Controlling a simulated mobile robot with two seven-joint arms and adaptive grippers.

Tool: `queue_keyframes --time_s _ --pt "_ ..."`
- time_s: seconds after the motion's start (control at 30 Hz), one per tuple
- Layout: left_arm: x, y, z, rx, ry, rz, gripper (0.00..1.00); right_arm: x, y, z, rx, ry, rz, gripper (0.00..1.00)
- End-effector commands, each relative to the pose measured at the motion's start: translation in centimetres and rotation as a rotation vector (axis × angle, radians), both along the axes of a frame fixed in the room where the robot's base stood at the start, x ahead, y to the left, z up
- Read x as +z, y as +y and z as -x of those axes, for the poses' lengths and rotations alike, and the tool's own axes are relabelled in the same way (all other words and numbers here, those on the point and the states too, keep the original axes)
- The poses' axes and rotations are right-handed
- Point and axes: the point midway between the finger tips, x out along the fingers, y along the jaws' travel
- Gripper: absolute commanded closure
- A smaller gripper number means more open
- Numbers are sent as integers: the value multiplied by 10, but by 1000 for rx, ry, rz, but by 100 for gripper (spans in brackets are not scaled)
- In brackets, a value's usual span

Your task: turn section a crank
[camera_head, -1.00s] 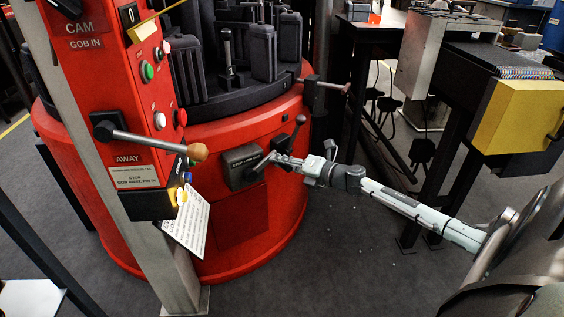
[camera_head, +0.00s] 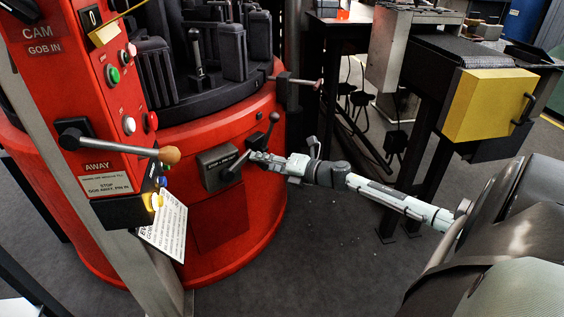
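A dark grey box (camera_head: 216,167) with a label too small to read is fixed on the red machine's round base. A short dark crank arm (camera_head: 236,166) slants up and right from the box's right side. My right gripper (camera_head: 255,157) reaches in from the right, with its fingertips at the upper end of this crank arm. The fingers overlap the handle area, so I cannot tell whether they grip it. My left gripper is not in view.
A red control panel (camera_head: 97,125) with buttons and a wooden-knobbed lever (camera_head: 168,155) stands at the left. A rod with a knob (camera_head: 297,80) juts from the base above the gripper. A yellow box (camera_head: 490,104) is at the right. The floor (camera_head: 320,255) below my arm is clear.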

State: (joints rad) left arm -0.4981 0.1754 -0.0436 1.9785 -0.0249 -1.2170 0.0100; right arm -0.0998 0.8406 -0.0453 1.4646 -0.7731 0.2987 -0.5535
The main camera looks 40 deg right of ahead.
Motion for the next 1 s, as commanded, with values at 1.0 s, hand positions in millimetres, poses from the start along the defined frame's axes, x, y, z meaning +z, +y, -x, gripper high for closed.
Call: queue_keyframes --time_s 1.0 --pt "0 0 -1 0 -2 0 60 20 -22 88 2 -1 0 61"
